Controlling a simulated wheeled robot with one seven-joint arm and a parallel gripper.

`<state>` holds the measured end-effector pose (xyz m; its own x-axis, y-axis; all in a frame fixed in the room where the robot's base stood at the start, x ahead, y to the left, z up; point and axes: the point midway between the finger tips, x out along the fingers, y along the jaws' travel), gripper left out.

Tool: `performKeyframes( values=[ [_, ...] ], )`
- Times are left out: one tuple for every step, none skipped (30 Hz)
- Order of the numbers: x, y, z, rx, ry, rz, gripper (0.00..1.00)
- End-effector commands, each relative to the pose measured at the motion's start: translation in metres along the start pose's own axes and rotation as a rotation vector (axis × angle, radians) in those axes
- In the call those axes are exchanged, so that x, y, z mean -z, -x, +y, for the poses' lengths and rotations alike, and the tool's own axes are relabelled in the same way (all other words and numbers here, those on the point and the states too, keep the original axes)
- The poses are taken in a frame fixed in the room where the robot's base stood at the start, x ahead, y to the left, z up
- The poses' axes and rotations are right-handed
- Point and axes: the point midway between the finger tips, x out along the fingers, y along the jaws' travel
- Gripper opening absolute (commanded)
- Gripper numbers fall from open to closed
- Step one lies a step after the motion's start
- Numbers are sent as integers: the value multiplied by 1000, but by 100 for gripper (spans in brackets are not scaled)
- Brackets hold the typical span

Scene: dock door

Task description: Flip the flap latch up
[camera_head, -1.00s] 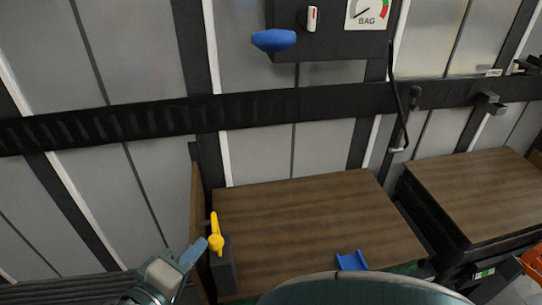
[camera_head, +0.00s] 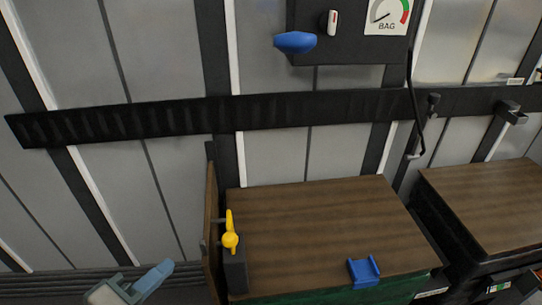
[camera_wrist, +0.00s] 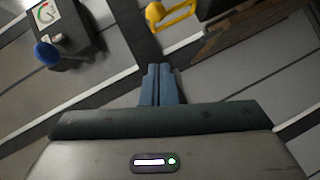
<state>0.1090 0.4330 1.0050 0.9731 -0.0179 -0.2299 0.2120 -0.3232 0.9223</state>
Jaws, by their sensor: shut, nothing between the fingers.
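The yellow latch (camera_head: 231,240) sits on a dark block at the front left corner of a wood-topped box, beside an upright brown panel (camera_head: 211,225). Its lever points up in the head view. The latch also shows at the top of the wrist view (camera_wrist: 168,14), partly cut off by the frame edge. My gripper (camera_head: 158,276) is at the lower left of the head view, left of the latch and apart from it. In the wrist view its blue-grey fingers (camera_wrist: 160,84) are together with nothing between them.
A blue bracket (camera_head: 363,271) sits at the front edge of the wood top (camera_head: 310,225). A dark control box with a blue knob (camera_head: 295,42) and a BAG gauge (camera_head: 387,15) hangs on the wall above. A second wood-topped box (camera_head: 485,195) stands at right. The wood top is otherwise clear.

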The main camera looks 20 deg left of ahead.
Motion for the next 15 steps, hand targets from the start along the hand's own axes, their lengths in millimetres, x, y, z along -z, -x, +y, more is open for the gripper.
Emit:
performKeyframes(
  values=[
    [0, 9, -1, 2, 0, 3, 0],
    [0, 14, -1, 1, 0, 3, 0],
    [0, 19, -1, 1, 0, 2, 0],
    [0, 23, -2, 2, -1, 2, 0],
    [0, 26, -2, 2, -1, 2, 0],
    [0, 29, -1, 1, 0, 2, 0],
    [0, 30, -1, 1, 0, 2, 0],
    [0, 32, -1, 0, 0, 2, 0],
    [0, 33, -1, 1, 0, 2, 0],
    [0, 34, -1, 1, 0, 2, 0],
    [0, 34, -1, 1, 0, 2, 0],
    [0, 34, -1, 1, 0, 2, 0],
    [0, 34, -1, 1, 0, 2, 0],
    [0, 34, -1, 1, 0, 2, 0],
    [0, 34, -1, 1, 0, 2, 0]
  ],
)
